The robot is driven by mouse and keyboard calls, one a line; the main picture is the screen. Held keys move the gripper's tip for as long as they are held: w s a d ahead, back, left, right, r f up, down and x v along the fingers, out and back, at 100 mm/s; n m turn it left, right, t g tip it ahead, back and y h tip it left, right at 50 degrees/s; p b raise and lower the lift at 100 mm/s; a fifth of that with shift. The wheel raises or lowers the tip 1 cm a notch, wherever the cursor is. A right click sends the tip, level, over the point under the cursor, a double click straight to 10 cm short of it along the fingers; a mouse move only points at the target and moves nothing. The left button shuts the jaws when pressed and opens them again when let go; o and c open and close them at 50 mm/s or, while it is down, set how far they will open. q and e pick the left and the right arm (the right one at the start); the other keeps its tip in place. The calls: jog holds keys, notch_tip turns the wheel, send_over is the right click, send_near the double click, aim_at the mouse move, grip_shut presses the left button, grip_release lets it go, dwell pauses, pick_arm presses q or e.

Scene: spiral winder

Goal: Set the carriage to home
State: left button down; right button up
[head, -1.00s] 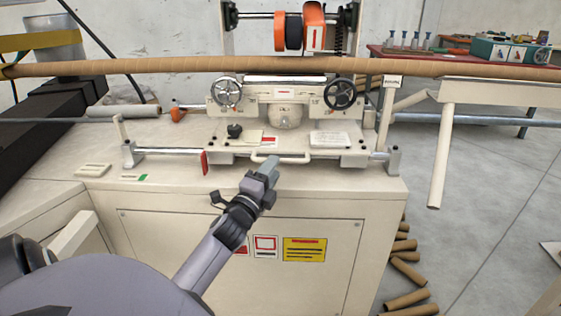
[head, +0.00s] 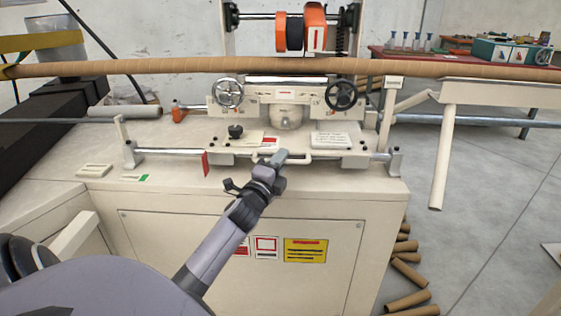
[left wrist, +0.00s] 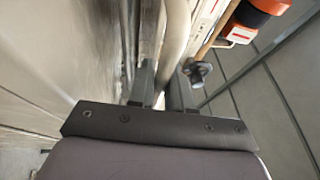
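The beige carriage (head: 250,140) sits on its rail (head: 170,151) on the machine top, with two handwheels and a pale loop handle (head: 300,156) at its front. My left gripper (head: 281,157) is at that handle, overlapping its middle. In the left wrist view, the fingers of my left gripper (left wrist: 162,90) stand apart, with a pale bar running up from the gap between them. I cannot tell whether the fingers touch it. A red plate (head: 206,164) stands at the rail left of the carriage. My right gripper is not in view.
A long brown paper tube (head: 160,67) crosses above the carriage. An end block (head: 132,151) holds the rail at left, another (head: 393,160) at right. A cabinet front (head: 180,240) lies below my arm. Cut tubes (head: 408,270) lie on the floor at right.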

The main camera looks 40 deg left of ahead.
pick_arm(q)
jog(key=shift+s+a, duration=0.1)
jog(key=s+a, duration=0.4)
jog(key=s+a+p, duration=0.1)
jog(key=s+a, duration=0.2)
jog(key=a, duration=0.2)
jog(key=s+a+p, duration=0.1)
jog(key=s+a, duration=0.3)
jog(key=shift+s+a, duration=0.3)
jog(key=shift+a, duration=0.05)
jog(key=c, duration=1.1)
grip_release()
jog(key=v, duration=0.7)
